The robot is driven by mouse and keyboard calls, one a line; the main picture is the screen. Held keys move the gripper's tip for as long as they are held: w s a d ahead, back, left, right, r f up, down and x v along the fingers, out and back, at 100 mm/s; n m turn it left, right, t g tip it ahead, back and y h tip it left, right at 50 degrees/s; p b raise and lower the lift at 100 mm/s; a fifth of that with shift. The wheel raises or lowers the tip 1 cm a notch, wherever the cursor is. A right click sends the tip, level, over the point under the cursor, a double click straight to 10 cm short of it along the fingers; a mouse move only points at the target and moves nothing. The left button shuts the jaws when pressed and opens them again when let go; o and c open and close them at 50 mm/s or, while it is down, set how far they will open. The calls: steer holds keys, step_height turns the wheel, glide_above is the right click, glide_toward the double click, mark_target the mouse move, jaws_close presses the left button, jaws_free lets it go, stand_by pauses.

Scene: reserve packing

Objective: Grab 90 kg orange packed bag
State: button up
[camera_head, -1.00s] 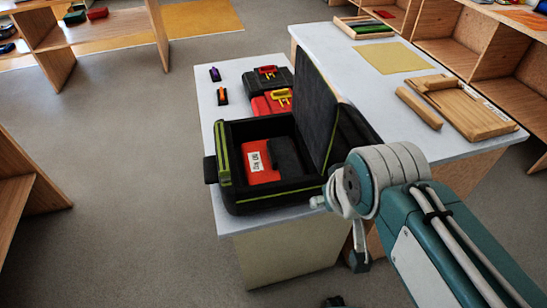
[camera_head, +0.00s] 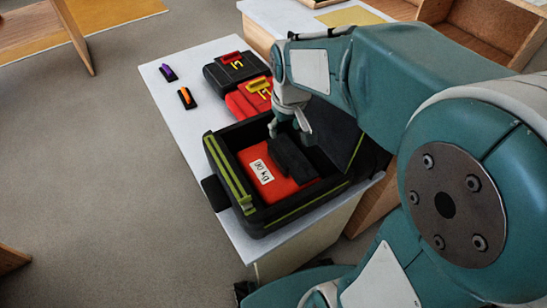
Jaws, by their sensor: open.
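A red-orange bag (camera_head: 258,182) with a white label lies inside an open black case with yellow-green edging (camera_head: 226,175). The label's text is too small to read surely. A dark block lies on the bag's right part. My gripper (camera_head: 290,130) points down over the back of the case, behind the dark block. It is open and appears empty; its fingers are partly hard to make out against the black lining. I cannot tell whether it touches anything. No 90 kg marking is readable.
Behind the case lie a red bag with a yellow handle (camera_head: 246,102) and a black one with a red handle (camera_head: 228,72). A small orange-and-black item (camera_head: 187,97) and a purple one (camera_head: 169,72) lie on the white table (camera_head: 165,110). The case's raised lid stands at right.

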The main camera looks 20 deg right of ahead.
steer(key=w+f+g, duration=0.1)
steer(key=w+f, duration=0.3)
steer(key=n, duration=0.1)
glide_above(278, 155)
steer(key=shift+g, duration=0.4)
steer(key=f, duration=0.9)
steer(key=shift+a+f, duration=0.2)
steer(key=shift+a, duration=0.2)
steer(key=f, duration=0.2)
steer(key=d+f, duration=0.1)
steer(key=f, duration=0.2)
steer(key=shift+s+d, duration=0.1)
steer(key=shift+f, duration=0.35)
steer(key=shift+a+f, duration=0.1)
steer(key=shift+a, duration=0.3)
steer(key=shift+d, duration=0.1)
jaws_close()
steer(key=shift+d, duration=0.1)
